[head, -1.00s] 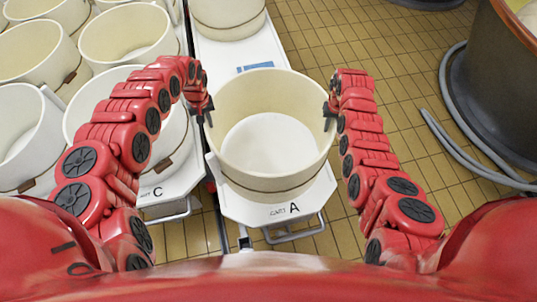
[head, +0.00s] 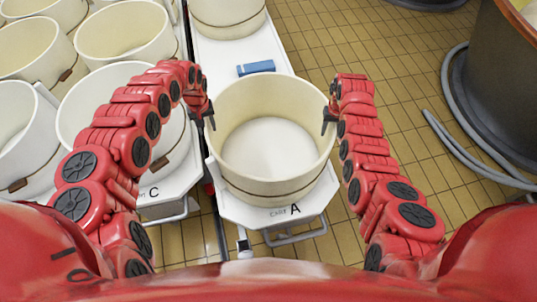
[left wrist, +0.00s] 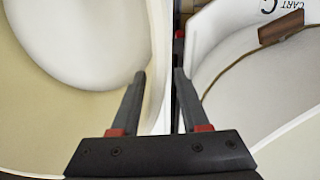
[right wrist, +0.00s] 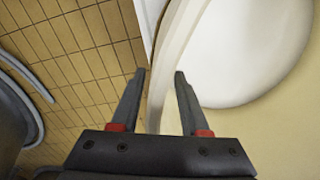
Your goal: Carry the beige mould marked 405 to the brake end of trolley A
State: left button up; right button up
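A beige round mould (head: 272,190) sits upright on the near end of the white trolley A (head: 240,213), whose label faces me. No 405 mark is legible. My left gripper (head: 208,114) is at the mould's left rim and my right gripper (head: 328,120) at its right rim. In the left wrist view the mould's wall (left wrist: 160,95) passes between the spread fingers (left wrist: 160,72). In the right wrist view the mould's rim (right wrist: 158,95) also runs between spread fingers (right wrist: 159,72), with gaps beside it. The mould's outer lower sides are partly hidden.
Trolley C (head: 165,192) and several moulds (head: 122,35) crowd the left. A dark vat (head: 500,90) and grey hose (head: 455,150) stand right. Tiled floor (head: 400,60) is clear.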

pick_arm(q)
notch_tip(320, 180, up, 12)
jog(key=shift+f, duration=0.15)
pick_arm(e)
jog(key=shift+a+r, duration=0.1)
jog(key=shift+r, duration=0.3)
notch_tip(320, 180, up, 11)
jog(key=shift+r, duration=0.1)
dwell(0.7)
pick_arm(q)
jog(key=shift+d, duration=0.1)
pick_arm(e)
jog(key=shift+s, duration=0.1)
dwell(0.4)
